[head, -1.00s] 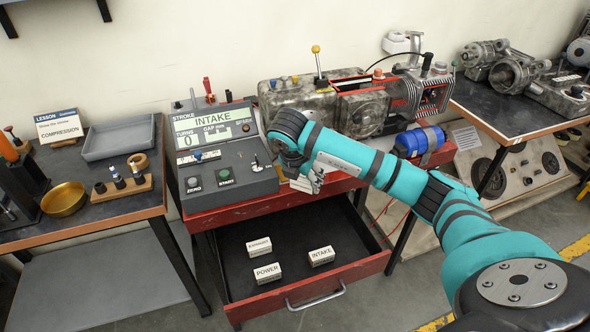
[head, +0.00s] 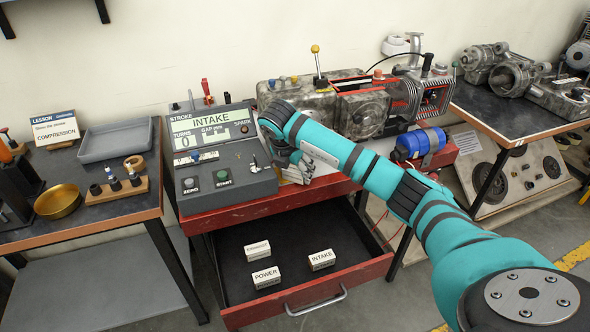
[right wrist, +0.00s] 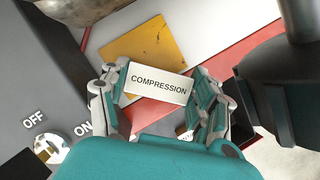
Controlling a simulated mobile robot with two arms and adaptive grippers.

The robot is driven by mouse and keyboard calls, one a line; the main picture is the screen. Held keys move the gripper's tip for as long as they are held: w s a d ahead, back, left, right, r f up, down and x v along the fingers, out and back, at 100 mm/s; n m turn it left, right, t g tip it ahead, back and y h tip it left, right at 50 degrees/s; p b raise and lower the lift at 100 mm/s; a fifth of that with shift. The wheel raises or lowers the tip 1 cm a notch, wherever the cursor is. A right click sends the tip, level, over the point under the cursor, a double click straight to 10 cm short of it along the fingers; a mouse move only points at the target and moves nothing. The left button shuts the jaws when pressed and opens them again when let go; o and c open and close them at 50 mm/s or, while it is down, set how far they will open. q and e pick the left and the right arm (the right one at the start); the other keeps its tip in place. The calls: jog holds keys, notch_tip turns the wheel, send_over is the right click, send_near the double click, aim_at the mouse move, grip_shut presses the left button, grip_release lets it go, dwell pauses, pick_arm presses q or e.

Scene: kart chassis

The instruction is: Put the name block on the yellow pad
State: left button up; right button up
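A white name block reading COMPRESSION (right wrist: 158,84) sits between the two fingers of my right gripper (right wrist: 160,92), which is shut on it. The yellow pad (right wrist: 140,48) lies just beyond the block in the right wrist view, on a pale plate; the block overlaps its near edge in the picture. I cannot tell the height of the block above the plate. In the head view my right gripper (head: 297,168) is at the right side of the grey console, and it hides the pad. My left gripper is not in view.
The open drawer (head: 225,298) holds several white blocks, including POWER (head: 266,277) and INTAKE (head: 321,260). The grey console (head: 218,178) displays INTAKE. A lesson card (head: 55,129) reading COMPRESSION stands on the left table. A blue cylinder (head: 416,144) lies right of my gripper.

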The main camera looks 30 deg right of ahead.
jog(key=o, duration=0.4)
jog(key=shift+c, duration=0.2)
jog(key=v, duration=1.2)
jog(key=shift+d+r, duration=0.1)
jog(key=shift+r, duration=0.05)
